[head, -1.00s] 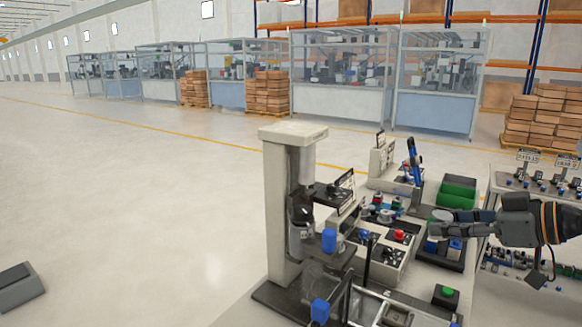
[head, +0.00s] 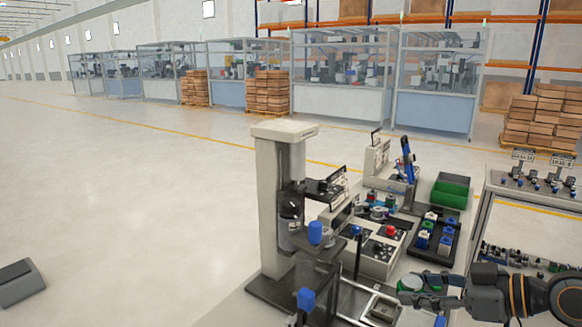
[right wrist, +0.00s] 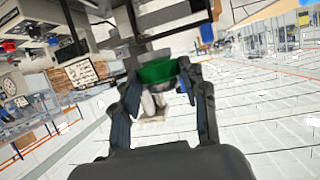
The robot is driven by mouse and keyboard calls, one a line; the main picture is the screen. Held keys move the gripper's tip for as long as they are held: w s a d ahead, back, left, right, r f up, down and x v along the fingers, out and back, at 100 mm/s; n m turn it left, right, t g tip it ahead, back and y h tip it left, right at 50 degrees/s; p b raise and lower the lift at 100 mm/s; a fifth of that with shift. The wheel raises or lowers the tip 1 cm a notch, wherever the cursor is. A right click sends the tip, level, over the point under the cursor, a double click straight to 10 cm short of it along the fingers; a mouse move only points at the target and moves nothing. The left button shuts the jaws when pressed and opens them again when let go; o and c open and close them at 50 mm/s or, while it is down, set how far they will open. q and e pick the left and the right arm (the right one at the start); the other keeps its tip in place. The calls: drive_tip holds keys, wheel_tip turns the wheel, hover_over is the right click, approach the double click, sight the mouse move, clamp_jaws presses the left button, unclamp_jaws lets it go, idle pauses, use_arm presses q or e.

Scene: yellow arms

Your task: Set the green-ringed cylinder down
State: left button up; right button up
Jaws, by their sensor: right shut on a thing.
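My right gripper (head: 412,289) comes in from the lower right of the head view and is shut on the green-ringed cylinder (head: 410,281). The cylinder has a pale grey top and a green band, with part of it hidden by the fingers. In the right wrist view, the green band (right wrist: 157,72) shows between the two fingers. The cylinder appears above the front right part of the bench; whether it touches anything below, I cannot tell. My left gripper is not in view.
A press with a pale column (head: 272,200) stands left of the gripper. A control box with a red button (head: 390,230) lies behind. A dark tray (head: 418,263) holds several blue and green parts, and a green bin (head: 450,190) is behind it. A side table (head: 500,180) stands at right.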

drive_tip(key=s+a+f, duration=0.4)
drive_tip(key=s+f, duration=0.5)
drive_tip(key=f, duration=0.1)
drive_tip(key=shift+s, duration=0.35)
drive_tip(key=shift+s+g, duration=0.1)
drive_tip(key=shift+g, duration=0.2)
